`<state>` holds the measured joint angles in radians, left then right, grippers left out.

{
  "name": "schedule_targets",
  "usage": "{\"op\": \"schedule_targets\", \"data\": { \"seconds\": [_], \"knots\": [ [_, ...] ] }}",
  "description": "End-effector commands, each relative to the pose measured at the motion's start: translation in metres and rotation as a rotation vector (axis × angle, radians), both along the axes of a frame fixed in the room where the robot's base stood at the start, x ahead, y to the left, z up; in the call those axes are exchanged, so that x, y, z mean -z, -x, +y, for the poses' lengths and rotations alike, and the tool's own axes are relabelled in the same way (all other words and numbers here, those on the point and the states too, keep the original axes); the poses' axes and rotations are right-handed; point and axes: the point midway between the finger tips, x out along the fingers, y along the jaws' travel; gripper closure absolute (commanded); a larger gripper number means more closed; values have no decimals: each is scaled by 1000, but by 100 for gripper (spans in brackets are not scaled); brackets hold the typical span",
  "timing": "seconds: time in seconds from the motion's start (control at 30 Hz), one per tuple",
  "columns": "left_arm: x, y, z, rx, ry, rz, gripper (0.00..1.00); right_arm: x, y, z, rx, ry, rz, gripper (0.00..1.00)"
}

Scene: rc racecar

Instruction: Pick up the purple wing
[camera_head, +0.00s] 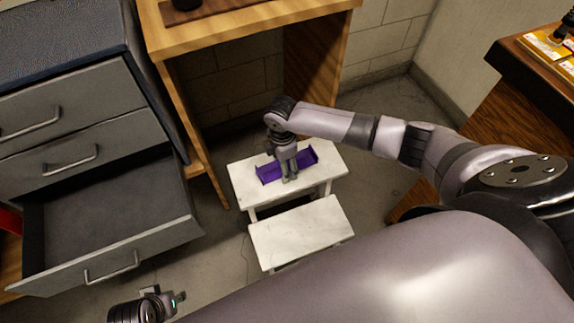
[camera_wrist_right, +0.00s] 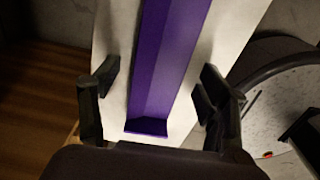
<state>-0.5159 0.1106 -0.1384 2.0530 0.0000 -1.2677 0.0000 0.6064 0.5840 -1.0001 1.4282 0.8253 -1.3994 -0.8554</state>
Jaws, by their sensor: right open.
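The purple wing (camera_head: 268,173) lies on the upper step of a white step stool (camera_head: 328,152). It is a long flat piece with upturned ends. My right gripper (camera_head: 290,176) is over the middle of the wing and hides part of it. In the right wrist view, the wing (camera_wrist_right: 170,60) runs lengthwise between the two open fingers of my right gripper (camera_wrist_right: 157,92), with a gap on each side. My left gripper (camera_head: 172,300) is at the bottom left, away from the wing, and its finger opening is unclear.
A grey drawer cabinet with an open lower drawer (camera_head: 105,225) stands at the left. A wooden desk (camera_head: 235,35) stands behind the stool. Another wooden surface (camera_head: 515,45) is at the right. The lower stool step (camera_head: 300,232) is bare.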

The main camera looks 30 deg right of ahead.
Motion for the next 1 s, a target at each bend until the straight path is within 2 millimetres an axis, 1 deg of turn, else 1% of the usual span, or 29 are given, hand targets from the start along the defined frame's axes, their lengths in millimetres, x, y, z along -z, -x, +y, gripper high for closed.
{"op": "schedule_targets", "data": {
  "seconds": [0.27, 0.9, 0.97, 1.0],
  "knots": [
    [-3, 0, 0, 0, 0, -1, 60, 2, 0, 0, 0, 1, 0, 31],
    [-2, 0, 0, 0, 1, -3, 60, 2, 0, 0, 1, 1, 1, 74],
    [-2, 0, 0, 0, 0, -2, 60, 2, 0, 0, 1, 1, 1, 78],
    [-2, 0, 0, 0, 0, -2, 60, 2, 0, 0, 1, 1, 0, 78]
  ]
}}
